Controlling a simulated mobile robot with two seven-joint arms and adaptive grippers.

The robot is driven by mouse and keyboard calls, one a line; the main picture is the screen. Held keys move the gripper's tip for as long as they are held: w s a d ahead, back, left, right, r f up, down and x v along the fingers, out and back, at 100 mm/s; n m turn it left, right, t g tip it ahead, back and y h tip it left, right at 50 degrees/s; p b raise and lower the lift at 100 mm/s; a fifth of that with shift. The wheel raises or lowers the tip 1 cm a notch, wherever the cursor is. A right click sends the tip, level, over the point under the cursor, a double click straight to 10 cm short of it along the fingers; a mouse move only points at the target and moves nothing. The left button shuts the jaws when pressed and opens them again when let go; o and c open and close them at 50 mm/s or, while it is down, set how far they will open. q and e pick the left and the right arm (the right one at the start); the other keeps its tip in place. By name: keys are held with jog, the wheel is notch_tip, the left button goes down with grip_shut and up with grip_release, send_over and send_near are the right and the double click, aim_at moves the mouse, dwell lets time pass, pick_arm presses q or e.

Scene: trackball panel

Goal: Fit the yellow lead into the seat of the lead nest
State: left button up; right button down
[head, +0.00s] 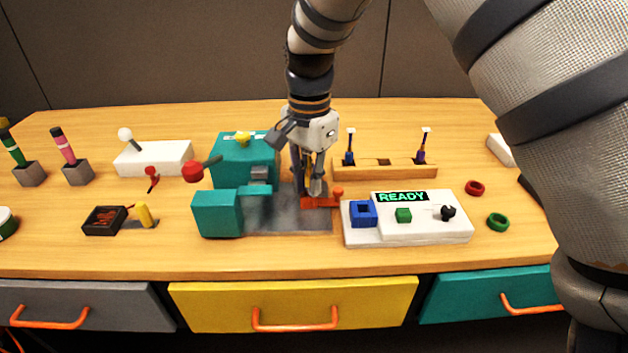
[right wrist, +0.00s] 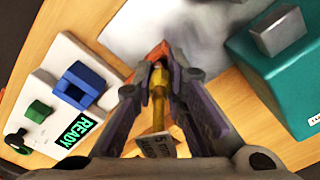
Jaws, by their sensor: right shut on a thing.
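My right gripper (head: 308,192) points down over the grey plate of the teal fixture, at its right side. In the right wrist view the gripper (right wrist: 158,68) is shut on the yellow lead (right wrist: 159,105), a thin yellow piece with a white printed tag. In the head view the fingers mostly hide the lead. An orange fitting (head: 322,202) sits on the plate right at the fingertips; it also shows in the wrist view (right wrist: 153,51). I cannot tell whether this is the lead nest, or whether the lead touches it. The seat is hidden. My left gripper is out of view.
A wooden rack (head: 400,171) with two flagged leads stands behind on the right. A white panel (head: 420,231) with a READY display and a blue socket (head: 362,213) lies close right.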

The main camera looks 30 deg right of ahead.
jog(key=c, duration=1.6)
grip_release()
jog(key=shift+w+f, duration=0.25)
jog(key=shift+s+r, duration=0.15)
jog(key=shift+r, duration=0.1)
notch_tip(320, 180, up, 12)
